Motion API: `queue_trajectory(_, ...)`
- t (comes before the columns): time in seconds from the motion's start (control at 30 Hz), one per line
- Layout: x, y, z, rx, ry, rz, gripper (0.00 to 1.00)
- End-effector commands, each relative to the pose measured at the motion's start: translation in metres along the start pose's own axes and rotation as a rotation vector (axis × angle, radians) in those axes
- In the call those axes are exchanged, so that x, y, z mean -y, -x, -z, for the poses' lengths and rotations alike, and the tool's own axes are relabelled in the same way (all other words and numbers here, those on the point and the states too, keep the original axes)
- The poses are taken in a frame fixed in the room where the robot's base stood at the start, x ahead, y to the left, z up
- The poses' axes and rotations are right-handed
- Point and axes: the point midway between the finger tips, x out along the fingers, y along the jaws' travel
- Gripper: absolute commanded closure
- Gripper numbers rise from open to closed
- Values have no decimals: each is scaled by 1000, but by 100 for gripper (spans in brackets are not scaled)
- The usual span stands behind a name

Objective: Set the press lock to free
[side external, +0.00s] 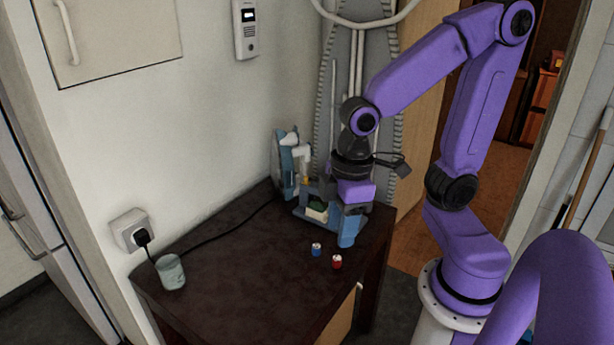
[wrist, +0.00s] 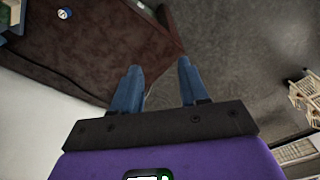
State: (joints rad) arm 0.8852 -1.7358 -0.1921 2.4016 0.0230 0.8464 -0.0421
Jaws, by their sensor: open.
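The press (side external: 283,165) is a blue-grey upright with a white head at the back of the dark table, against the wall. A low blue-grey base with a pale and green block (side external: 316,211) shows in front of it, partly behind my gripper. I cannot make out which part is the lock or how it is set. My gripper (side external: 348,238) points down at the right of the press. In the wrist view its two blue fingers (wrist: 158,75) are apart with nothing between them, over the table's edge and the grey floor.
A blue can (side external: 316,249) and a red can (side external: 336,261) stand on the table (side external: 245,295) in front of the press. A pale cup (side external: 171,272) stands at the left, below a wall socket (side external: 130,231) with a plug and black cable. The table's middle is clear.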

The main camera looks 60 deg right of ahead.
Motion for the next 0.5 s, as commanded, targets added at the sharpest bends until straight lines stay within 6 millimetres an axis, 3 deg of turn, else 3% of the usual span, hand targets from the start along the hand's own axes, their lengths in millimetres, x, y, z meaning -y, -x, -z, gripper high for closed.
queue_trajectory(0.23,-84,-4,42,-74,-283,-25,56)
queue_trajectory(0.5,-199,-8,46,-155,-579,-83,56)
